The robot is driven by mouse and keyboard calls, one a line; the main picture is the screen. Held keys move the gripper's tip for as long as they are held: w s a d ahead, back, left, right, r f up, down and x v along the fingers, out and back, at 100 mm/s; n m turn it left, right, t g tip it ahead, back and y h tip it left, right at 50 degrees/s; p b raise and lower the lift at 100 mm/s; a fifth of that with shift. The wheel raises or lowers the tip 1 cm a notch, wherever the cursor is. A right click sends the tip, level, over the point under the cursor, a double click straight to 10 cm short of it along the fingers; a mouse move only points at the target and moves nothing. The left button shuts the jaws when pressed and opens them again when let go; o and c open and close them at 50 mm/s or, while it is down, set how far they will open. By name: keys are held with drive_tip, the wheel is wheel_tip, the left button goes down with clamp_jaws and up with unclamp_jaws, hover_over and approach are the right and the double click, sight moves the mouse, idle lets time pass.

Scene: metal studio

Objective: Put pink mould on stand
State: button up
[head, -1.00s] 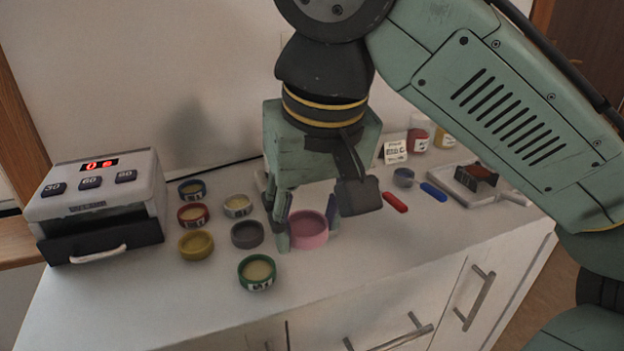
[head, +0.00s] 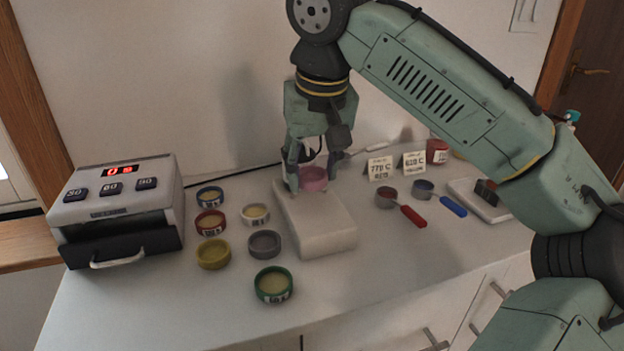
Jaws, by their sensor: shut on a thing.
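The pink mould (head: 313,180) is a small round cup between the fingers of my gripper (head: 314,177). My gripper points down and is shut on the mould. The mould is at the far end of a pale, block-shaped stand (head: 320,225) in the middle of the counter. I cannot tell whether the mould touches the stand's top or hangs just above it. The fingers partly cover the mould's sides.
Several round moulds, among them yellow (head: 214,254), grey (head: 264,244) and green (head: 273,285), stand left of the stand. A small oven (head: 118,210) is at far left. The front counter is clear.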

sight(313, 177)
drive_tip(key=shift+w, duration=0.65)
wheel_tip(313, 177, down, 3)
drive_tip(key=shift+f, duration=0.35)
drive_tip(key=o, duration=0.9)
drive_tip(key=shift+f, duration=0.15)
drive_tip(key=a+v, duration=0.1)
drive_tip(key=v, duration=1.1)
drive_tip(key=shift+d+r+p, duration=0.2)
drive_tip(key=shift+d+p, duration=0.2)
drive_tip(key=shift+d, duration=0.1)
